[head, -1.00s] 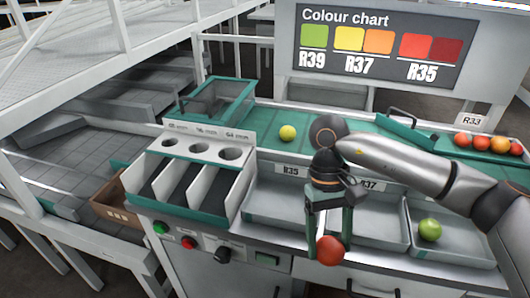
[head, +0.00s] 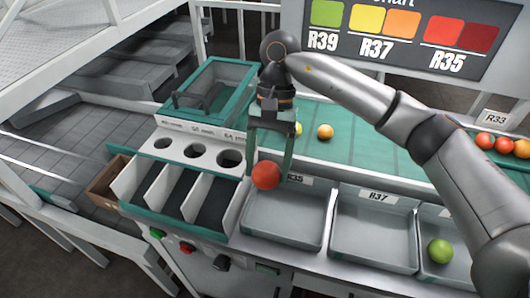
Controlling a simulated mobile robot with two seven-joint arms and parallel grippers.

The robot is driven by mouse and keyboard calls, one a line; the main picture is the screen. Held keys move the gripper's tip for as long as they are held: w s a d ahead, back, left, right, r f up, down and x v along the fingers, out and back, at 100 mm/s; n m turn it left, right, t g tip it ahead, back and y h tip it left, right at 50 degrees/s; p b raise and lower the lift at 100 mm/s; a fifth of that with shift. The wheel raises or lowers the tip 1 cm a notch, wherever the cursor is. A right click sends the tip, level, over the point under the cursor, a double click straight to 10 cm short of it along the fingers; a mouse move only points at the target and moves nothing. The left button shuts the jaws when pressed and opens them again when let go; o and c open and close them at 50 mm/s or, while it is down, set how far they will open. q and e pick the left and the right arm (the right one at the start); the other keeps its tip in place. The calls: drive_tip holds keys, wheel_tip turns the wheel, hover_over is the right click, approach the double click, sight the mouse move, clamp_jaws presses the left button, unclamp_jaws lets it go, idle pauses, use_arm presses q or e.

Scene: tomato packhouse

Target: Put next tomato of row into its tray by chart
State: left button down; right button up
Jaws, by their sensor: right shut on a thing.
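My right gripper (head: 268,172) is shut on a red tomato (head: 266,176). It holds the tomato in the air, in the picture over the back left corner of the tray labelled R35 (head: 285,246). That tray looks empty. The tray labelled R37 (head: 372,262) beside it also looks empty. The tray at far right (head: 425,232) holds a green tomato (head: 440,251); its label is hidden by my arm. The colour chart (head: 405,38) pairs green with R39, yellow and orange with R37, reds with R35. My left gripper is out of view.
On the green belt (head: 355,150) lie an orange tomato (head: 325,132) and a yellow one (head: 298,129), partly hidden by my gripper. Several red and orange tomatoes (head: 485,140) sit by the R33 label (head: 495,117). A block with three holes and chutes (head: 190,150) stands left.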

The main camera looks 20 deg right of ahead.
drive_tip(key=shift+s+f, duration=0.25)
drive_tip(key=shift+f, duration=0.4)
wheel_tip(320, 180, down, 6)
drive_tip(key=b, duration=0.5)
drive_tip(key=shift+f, duration=0.15)
wheel_tip(320, 180, down, 2)
drive_tip(key=b, duration=0.2)
drive_tip(key=shift+f+b, duration=0.15)
drive_tip(key=shift+b, duration=0.2)
drive_tip(key=shift+w+f, duration=0.1)
drive_tip(key=shift+f, duration=0.05)
use_arm(q)
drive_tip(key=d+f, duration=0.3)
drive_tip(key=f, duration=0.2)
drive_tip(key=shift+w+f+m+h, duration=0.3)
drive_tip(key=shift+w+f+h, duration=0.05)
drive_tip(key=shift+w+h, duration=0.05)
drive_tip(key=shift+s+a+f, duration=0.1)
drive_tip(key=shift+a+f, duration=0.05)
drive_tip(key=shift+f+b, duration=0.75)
drive_tip(key=shift+b, duration=0.1)
use_arm(e)
drive_tip(key=shift+f, duration=0.6)
drive_tip(key=o, duration=0.9)
drive_tip(key=shift+c, duration=0.2)
drive_tip(key=shift+c, duration=1)
